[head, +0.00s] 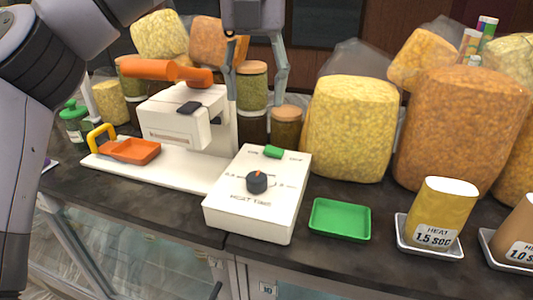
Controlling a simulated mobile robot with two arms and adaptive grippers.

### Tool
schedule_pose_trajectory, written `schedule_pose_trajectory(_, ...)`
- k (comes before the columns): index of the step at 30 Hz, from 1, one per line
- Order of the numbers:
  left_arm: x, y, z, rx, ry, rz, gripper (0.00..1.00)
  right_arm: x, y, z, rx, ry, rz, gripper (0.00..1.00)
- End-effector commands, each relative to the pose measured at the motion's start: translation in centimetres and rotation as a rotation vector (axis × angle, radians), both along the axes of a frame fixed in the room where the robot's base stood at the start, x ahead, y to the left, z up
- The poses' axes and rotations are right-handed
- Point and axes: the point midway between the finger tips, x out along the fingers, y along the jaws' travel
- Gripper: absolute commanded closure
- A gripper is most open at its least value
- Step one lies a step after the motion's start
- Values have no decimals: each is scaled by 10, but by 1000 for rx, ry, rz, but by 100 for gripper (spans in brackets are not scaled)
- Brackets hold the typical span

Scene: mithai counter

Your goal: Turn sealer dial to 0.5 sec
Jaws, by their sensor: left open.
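The sealer's white control box (232,213) sits on the dark counter in the middle of the head view. Its black dial (257,184) has a small orange mark at its top, facing the far side of the box. Small time markings around the dial are hard to read; "HEAT TIME" is printed below it. A green switch (273,152) is at the box's far edge. The white sealer (172,122) with its orange handle (150,70) stands behind and left. My left gripper (256,92) hangs open above and behind the box, fingers apart, not touching the dial. My right gripper is not in view.
A green tray (340,219) lies right of the box. Large snack bags (350,125) and jars (286,128) line the back. The air above the box looks clear.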

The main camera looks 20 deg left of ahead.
Motion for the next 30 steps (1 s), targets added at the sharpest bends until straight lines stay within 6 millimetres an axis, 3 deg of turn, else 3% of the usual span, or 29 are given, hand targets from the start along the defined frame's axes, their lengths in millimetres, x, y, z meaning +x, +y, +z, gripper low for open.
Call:
schedule_pose_trajectory(3,0,0,-6,0,3,-1,46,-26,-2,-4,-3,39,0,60)
schedule_pose_trajectory(9,0,0,-40,-2,7,-2,46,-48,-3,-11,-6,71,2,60)
schedule_pose_trajectory(14,-1,0,-73,-2,7,-3,46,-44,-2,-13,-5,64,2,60)
schedule_pose_trajectory(22,-1,0,-124,-2,6,-2,46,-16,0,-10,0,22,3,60)
schedule_pose_trajectory(30,-1,0,-162,0,4,0,46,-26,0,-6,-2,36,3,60)
